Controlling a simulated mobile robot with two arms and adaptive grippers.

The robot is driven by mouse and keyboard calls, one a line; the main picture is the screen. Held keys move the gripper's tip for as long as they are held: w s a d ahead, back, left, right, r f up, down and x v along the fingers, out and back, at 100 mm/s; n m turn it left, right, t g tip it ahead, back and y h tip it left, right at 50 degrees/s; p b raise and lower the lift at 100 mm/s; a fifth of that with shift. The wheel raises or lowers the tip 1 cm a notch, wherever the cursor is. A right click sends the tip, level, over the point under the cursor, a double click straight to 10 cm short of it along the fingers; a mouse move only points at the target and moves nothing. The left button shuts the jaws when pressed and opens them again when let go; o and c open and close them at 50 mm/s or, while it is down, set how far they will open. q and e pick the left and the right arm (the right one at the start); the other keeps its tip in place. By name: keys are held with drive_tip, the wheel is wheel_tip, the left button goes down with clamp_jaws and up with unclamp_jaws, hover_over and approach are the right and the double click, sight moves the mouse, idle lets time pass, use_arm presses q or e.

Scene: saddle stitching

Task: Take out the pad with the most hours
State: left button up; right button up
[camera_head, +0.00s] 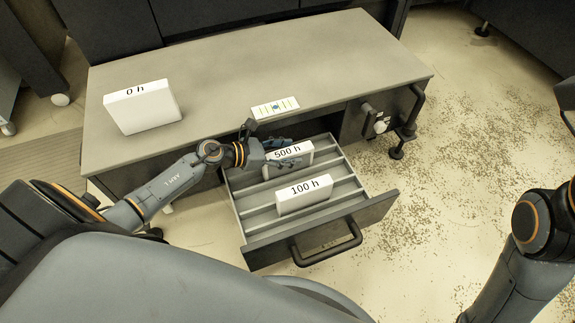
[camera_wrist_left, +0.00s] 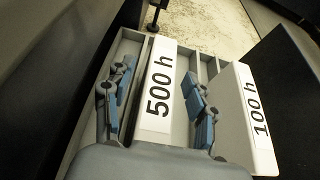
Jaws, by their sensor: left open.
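The white pad marked "500 h" (camera_head: 291,164) stands in the open drawer (camera_head: 262,242). A white pad marked "100 h" (camera_head: 304,197) stands in the slot nearer the drawer front. A white pad marked "0 h" (camera_head: 145,108) stands on the table top at the left. My left gripper (camera_head: 284,152) is open at the 500 h pad. In the left wrist view, the fingers of the gripper (camera_wrist_left: 158,78) are on either side of the 500 h pad (camera_wrist_left: 157,92), with the 100 h pad (camera_wrist_left: 256,118) beside the right finger. I cannot tell whether the fingers touch the pad.
The grey table top (camera_head: 220,85) is mostly clear. A small white panel with coloured marks (camera_head: 275,107) is at its front edge. The drawer handle (camera_head: 327,245) points toward me. My right arm (camera_head: 520,255) is at the far right, clear of the drawer.

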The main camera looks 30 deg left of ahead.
use_arm(q)
clamp_jaws()
drive_tip(key=shift+r, duration=0.2)
idle(0.3)
